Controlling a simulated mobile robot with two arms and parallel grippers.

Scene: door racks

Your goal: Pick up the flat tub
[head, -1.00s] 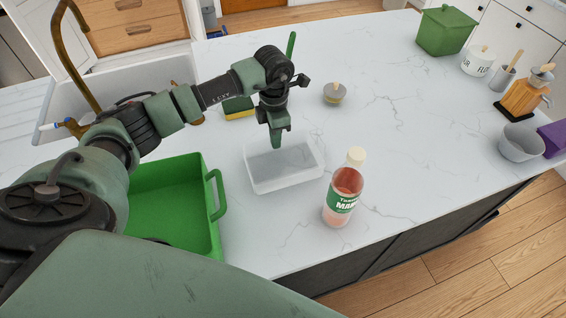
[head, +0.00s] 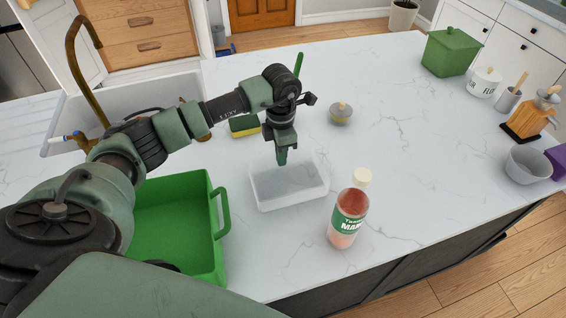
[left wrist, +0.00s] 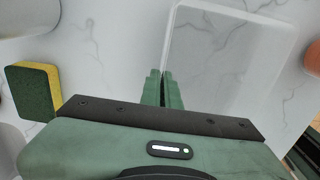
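The flat tub (head: 290,200) is a low, clear, frosted rectangular container. It sits on the white marbled counter in the middle of the head view, and its clear wall and base also show in the left wrist view (left wrist: 225,62). My left gripper (head: 282,158) points down at the tub's back wall. In the left wrist view its two fingers (left wrist: 164,88) are close together, with the tub's thin wall running into the narrow gap between them. The tub looks level on the counter. My right gripper is not in view.
A green tray (head: 218,262) stands left of the tub. A bottle with a pale cap (head: 346,222) stands close at its front right. The counter to the right is mostly clear.

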